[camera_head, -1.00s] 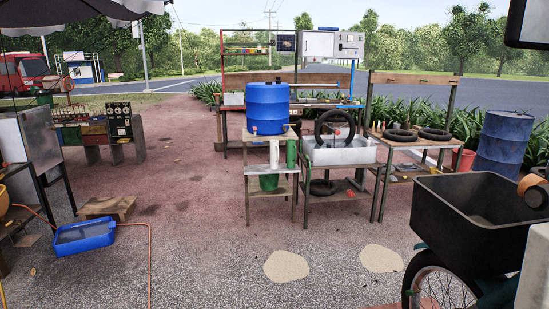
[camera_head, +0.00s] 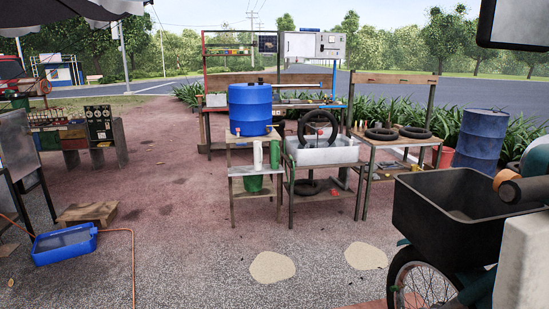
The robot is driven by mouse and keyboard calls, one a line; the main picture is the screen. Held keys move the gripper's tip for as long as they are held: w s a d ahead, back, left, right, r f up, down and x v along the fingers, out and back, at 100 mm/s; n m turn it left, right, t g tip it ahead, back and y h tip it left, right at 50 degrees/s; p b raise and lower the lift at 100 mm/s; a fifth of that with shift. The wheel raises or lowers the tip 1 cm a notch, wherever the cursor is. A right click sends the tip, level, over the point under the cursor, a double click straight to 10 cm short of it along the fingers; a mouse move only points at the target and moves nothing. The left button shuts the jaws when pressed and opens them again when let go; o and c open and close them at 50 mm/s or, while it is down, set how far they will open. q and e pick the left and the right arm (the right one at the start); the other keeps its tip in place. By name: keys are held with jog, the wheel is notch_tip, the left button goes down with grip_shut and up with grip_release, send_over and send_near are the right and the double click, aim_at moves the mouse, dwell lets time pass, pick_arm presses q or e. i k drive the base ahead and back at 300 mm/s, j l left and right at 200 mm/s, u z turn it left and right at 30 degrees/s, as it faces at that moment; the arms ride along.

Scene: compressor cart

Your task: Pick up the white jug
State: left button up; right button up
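I cannot make out a white jug for certain. A pale, block-shaped object (camera_head: 524,262), cut off by the right edge, stands close in front of the black cart box; I cannot tell whether it is a jug. A small white upright cylinder (camera_head: 257,155) stands on the wooden stand under the blue drum, beside a green one (camera_head: 275,154). Neither of my grippers is in view.
The black cart box (camera_head: 450,222) with a spoked wheel (camera_head: 422,289) fills the lower right. The blue drum (camera_head: 250,108) tops the wooden stand ahead. A blue tray (camera_head: 65,244) and orange hose (camera_head: 133,265) lie at left.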

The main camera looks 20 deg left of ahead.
aim_at(257, 149)
jog(key=i+j+u, duration=0.3)
jog(key=i, duration=0.4)
jog(key=i+j+u, duration=0.3)
jog(key=i, duration=0.4)
jog(key=i+u, duration=0.3)
jog(key=i, duration=2.1)
